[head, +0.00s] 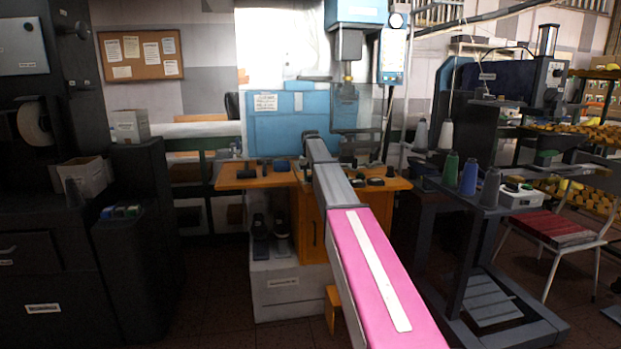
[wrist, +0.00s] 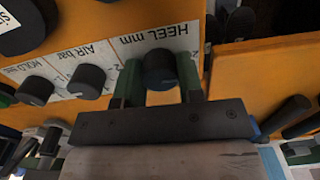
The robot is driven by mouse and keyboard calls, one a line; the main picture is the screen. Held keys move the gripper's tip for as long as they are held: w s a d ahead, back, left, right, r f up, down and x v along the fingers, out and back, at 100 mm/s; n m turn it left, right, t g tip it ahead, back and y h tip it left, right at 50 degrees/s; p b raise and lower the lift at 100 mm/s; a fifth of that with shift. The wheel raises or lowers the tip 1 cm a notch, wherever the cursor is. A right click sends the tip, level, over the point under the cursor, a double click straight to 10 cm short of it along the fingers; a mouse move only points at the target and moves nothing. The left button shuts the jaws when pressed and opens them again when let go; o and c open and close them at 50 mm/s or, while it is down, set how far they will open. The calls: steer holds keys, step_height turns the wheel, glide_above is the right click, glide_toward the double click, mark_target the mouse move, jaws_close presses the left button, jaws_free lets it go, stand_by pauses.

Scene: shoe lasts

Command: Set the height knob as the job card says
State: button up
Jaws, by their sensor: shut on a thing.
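My gripper (wrist: 159,76) has its two green fingers on either side of a round black knob (wrist: 160,66) and is shut on it. The knob sits under a white label reading "HEEL mm", upside down in the wrist view. Its pointer and scale setting cannot be made out. In the head view my arm reaches to the orange table (head: 238,178) of the blue machine (head: 290,128), and the held knob is hidden. A white paper (head: 265,102) is fixed on the machine; its text is too small to read.
In the wrist view, a black knob by "AIR bar" (wrist: 87,81) and another black knob (wrist: 36,90) stand left of the held one. Dark handles (wrist: 287,114) are at the right. A trolley with thread cones (head: 469,177) stands right of my arm. A notice board (head: 141,54) hangs behind.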

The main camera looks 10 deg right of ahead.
mark_target(311, 176)
steer(key=shift+n, duration=0.3)
steer(key=o, duration=0.9)
step_height(311, 176, up, 11)
steer(key=shift+f, duration=0.1)
stand_by(0.5)
